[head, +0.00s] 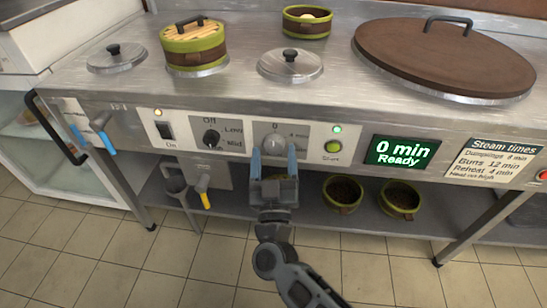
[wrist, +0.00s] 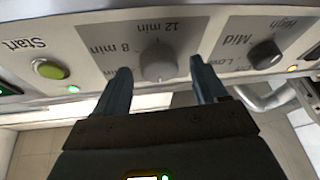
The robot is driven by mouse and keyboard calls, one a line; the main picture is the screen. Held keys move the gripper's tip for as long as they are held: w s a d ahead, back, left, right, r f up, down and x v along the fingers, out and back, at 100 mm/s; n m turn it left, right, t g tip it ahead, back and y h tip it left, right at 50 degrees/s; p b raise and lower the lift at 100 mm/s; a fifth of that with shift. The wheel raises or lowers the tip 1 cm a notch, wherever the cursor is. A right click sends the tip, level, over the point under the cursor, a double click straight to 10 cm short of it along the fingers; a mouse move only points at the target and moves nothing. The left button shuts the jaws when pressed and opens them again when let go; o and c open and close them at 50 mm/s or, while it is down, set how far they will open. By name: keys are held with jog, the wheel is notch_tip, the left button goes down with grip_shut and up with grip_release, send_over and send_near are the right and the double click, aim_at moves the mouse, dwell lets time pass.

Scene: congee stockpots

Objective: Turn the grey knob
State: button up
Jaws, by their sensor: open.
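The grey knob (head: 274,144) sits on the timer dial of the front panel, below the "0" mark. In the wrist view, the grey knob (wrist: 158,61) stands beyond and between my fingertips, with "8 min" and "12 min" printed around it. My gripper (head: 273,157) is open in front of the panel, its two blue-grey fingers pointing at the knob. In the wrist view my gripper (wrist: 160,80) has one finger to each side of the knob, with nothing between the pads. I cannot tell whether either finger touches it.
A black knob (head: 211,138) marked Off, Low, Mid is left of the dial. A green Start button (head: 333,147) and a display (head: 401,151) reading "0 min Ready" are to its right. A yellow-handled tap (head: 203,186) hangs below. Pots (head: 343,194) stand on the lower shelf.

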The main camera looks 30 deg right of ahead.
jog(key=shift+w+d, duration=0.1)
jog(key=shift+d, duration=0.05)
jog(key=shift+c, duration=0.2)
jog(key=c, duration=1)
jog(key=shift+m, duration=0.3)
